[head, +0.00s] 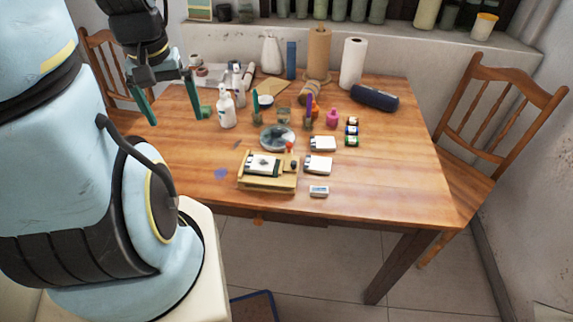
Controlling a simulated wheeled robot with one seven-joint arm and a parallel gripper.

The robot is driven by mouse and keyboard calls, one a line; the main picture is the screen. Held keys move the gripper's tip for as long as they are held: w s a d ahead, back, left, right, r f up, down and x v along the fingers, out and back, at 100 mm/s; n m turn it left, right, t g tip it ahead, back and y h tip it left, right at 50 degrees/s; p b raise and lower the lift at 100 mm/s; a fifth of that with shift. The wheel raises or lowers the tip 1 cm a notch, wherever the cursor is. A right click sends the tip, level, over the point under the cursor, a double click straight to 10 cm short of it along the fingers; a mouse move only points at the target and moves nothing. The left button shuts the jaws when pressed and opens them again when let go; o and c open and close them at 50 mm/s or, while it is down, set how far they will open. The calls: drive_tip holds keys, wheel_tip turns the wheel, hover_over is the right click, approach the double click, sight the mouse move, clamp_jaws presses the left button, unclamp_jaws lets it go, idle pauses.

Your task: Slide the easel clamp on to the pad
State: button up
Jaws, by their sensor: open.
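A small wooden easel (266,184) lies low near the front edge of the table. A pad (262,164) with a pale sheet and a dark picture lies on it. A small dark part (293,165) shows at the easel's right side; it may be the clamp, but it is too small to tell. I cannot tell whether it touches the pad. My gripper (174,119) is open and empty, with its two green fingers pointing down. It is above the table's left side, up and to the left of the easel and apart from it.
A round palette (277,138) is just behind the easel. Two white pads (318,165) and an eraser-like block (319,191) lie to its right. White spray bottles (227,109) stand behind left.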

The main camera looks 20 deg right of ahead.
drive_tip(key=shift+c, duration=0.3)
drive_tip(key=shift+d+f, duration=0.1)
drive_tip(key=shift+d, duration=0.1)
drive_tip(key=shift+c, duration=0.7)
drive_tip(key=w+d+f+n+b, duration=0.1)
drive_tip(key=d, duration=0.2)
drive_tip(key=d+f+b, duration=0.1)
drive_tip(key=d+f, duration=0.1)
drive_tip(key=d, duration=0.2)
drive_tip(key=w+d+f+n+g+b, duration=0.1)
drive_tip(key=d+f, duration=0.1)
drive_tip(key=d, duration=0.2)
drive_tip(key=shift+w+d+n, duration=0.15)
drive_tip(key=shift+w+n, duration=0.15)
drive_tip(key=shift+w, duration=0.05)
drive_tip(key=c, duration=0.6)
drive_tip(key=shift+o, duration=0.2)
drive_tip(key=n+b, duration=0.3)
approach(294, 162)
drive_tip(key=shift+g, duration=0.3)
drive_tip(key=f, duration=0.4)
drive_tip(key=f+p, duration=0.1)
drive_tip(key=f, duration=0.3)
drive_tip(key=shift+w+d+f, duration=0.1)
drive_tip(key=shift+w+f, duration=0.1)
drive_tip(key=shift+f, duration=0.15)
clamp_jaws()
